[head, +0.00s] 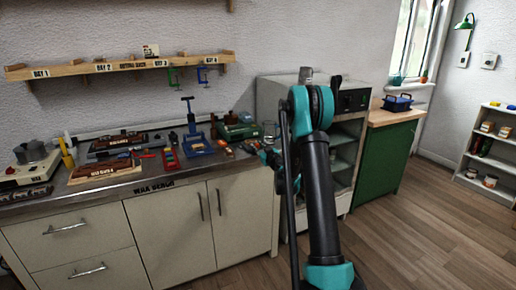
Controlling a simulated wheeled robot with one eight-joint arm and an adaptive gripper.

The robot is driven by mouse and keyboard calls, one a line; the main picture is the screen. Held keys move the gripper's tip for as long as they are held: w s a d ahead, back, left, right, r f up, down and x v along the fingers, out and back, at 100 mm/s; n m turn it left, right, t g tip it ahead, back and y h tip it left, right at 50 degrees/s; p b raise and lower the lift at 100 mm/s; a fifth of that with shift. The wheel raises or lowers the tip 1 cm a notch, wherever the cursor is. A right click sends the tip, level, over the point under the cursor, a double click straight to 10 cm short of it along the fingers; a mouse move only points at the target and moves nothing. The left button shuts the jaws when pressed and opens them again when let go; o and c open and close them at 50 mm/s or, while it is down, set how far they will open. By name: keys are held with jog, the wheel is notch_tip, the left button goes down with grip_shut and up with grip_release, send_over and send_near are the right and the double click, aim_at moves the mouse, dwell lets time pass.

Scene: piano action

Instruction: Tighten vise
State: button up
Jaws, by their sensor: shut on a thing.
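A blue tool with an upright post and a T-shaped top (194,134) stands on the workbench's steel top. It may be the vise, but the view is too small to be sure. A green device (237,131) sits to its right, near the wall. My gripper (269,156) is low at the right end of the bench, right of both. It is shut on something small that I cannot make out. My arm partly hides that spot, and I cannot tell whether the gripper touches either device.
A wooden shelf (120,66) hangs above. A green cabinet (383,165) stands right. The wooden floor (420,235) is clear at right.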

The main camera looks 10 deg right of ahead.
grip_shut()
jog(key=shift+m, duration=0.3)
jog(key=m, duration=0.3)
jog(key=shift+d+m, duration=0.1)
jog(key=shift+m, duration=0.2)
jog(key=m, duration=0.3)
jog(key=shift+m, duration=0.3)
jog(key=m, duration=0.4)
jog(key=shift+d, duration=0.1)
jog(key=shift+f+m, duration=0.15)
jog(key=shift+m, duration=2.35)
jog(key=shift+d, duration=0.1)
